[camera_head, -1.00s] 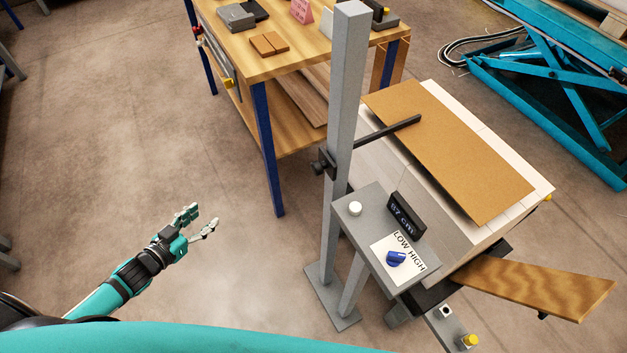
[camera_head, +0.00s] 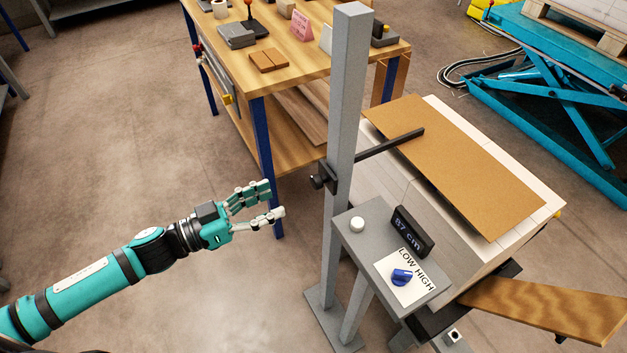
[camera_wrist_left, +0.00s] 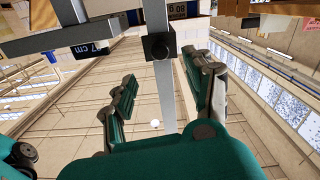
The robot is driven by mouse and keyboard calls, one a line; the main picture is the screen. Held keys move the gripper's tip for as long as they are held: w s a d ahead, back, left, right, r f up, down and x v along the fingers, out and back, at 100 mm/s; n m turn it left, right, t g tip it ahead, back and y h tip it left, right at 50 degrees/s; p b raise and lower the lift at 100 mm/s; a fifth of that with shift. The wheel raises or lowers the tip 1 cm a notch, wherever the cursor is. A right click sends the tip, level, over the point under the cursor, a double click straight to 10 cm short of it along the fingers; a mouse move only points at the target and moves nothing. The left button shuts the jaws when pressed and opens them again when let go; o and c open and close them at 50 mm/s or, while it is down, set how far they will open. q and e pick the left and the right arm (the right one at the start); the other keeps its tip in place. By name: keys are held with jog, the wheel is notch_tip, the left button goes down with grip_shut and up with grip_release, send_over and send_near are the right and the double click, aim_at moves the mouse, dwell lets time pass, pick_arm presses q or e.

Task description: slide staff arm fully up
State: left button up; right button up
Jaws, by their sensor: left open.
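The staff (camera_head: 347,90) is a grey upright post standing on a floor plate. Its dark arm (camera_head: 390,143) reaches right from a black slider with a knob (camera_head: 318,181), about halfway up the post, and its end lies over the brown sheet on the stack. My left gripper (camera_head: 277,199) is open and empty, to the left of the slider and slightly lower, apart from it. In the left wrist view the slider knob (camera_wrist_left: 159,46) shows ahead, beyond and above the open fingers (camera_wrist_left: 160,95). My right gripper is not in view.
Right of the post stands a console (camera_head: 392,255) with a display reading 87 cm, a white button and a blue LOW/HIGH knob. Behind are a white stack with a brown sheet (camera_head: 465,175) and a wooden workbench (camera_head: 285,68). The floor at left is clear.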

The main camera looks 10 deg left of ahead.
aim_at(313, 183)
pick_arm(q)
jog(key=p+x, duration=0.1)
jog(key=x, duration=0.9)
jog(key=shift+w+d, duration=0.2)
grip_shut()
